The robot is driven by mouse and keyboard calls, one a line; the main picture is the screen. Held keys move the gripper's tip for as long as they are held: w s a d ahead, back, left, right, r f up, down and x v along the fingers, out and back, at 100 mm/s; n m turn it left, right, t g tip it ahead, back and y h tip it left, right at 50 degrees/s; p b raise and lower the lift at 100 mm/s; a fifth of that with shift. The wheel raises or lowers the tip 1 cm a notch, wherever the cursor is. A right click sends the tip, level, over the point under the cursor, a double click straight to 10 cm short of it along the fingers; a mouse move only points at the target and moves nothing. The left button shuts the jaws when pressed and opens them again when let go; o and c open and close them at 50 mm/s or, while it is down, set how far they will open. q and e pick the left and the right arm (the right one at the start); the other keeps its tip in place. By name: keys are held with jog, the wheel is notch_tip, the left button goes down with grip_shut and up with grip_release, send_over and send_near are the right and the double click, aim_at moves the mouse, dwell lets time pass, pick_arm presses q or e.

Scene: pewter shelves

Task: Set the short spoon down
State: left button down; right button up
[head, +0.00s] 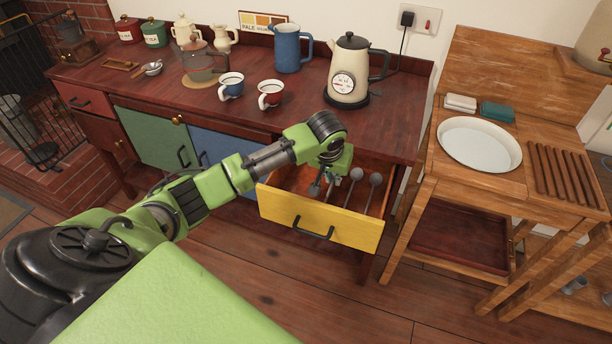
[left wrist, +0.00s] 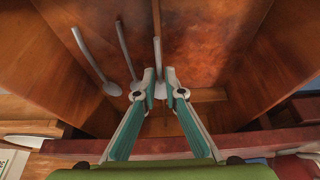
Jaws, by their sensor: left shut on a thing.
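My left gripper (head: 327,184) reaches down into the open yellow-fronted drawer (head: 320,220). In the left wrist view its fingertips (left wrist: 160,90) are closed on the short spoon (left wrist: 158,58), which stretches away from the fingers over the drawer's wooden floor. I cannot tell whether the spoon touches the floor. Two other spoons lie beside it: one close by (left wrist: 124,48) and one farther left (left wrist: 90,62). In the head view, spoon heads show right of the gripper (head: 356,174). My right gripper is not in view.
The drawer's side walls stand close around the gripper. A wooden stand with a white basin (head: 480,145) is at right.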

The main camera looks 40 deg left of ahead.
pick_arm(q)
send_over(307, 184)
jog(key=s+d, duration=0.1)
jog(key=d, duration=0.1)
jog(key=shift+a+p, duration=0.25)
jog(key=shift+p, duration=0.05)
jog(key=shift+s+a, duration=0.1)
jog(key=shift+a, duration=0.5)
notch_tip(307, 184, down, 3)
jog(key=shift+s+r, duration=0.1)
jog(key=shift+r, duration=0.1)
jog(key=shift+f, duration=0.5)
jog(key=shift+f, duration=0.15)
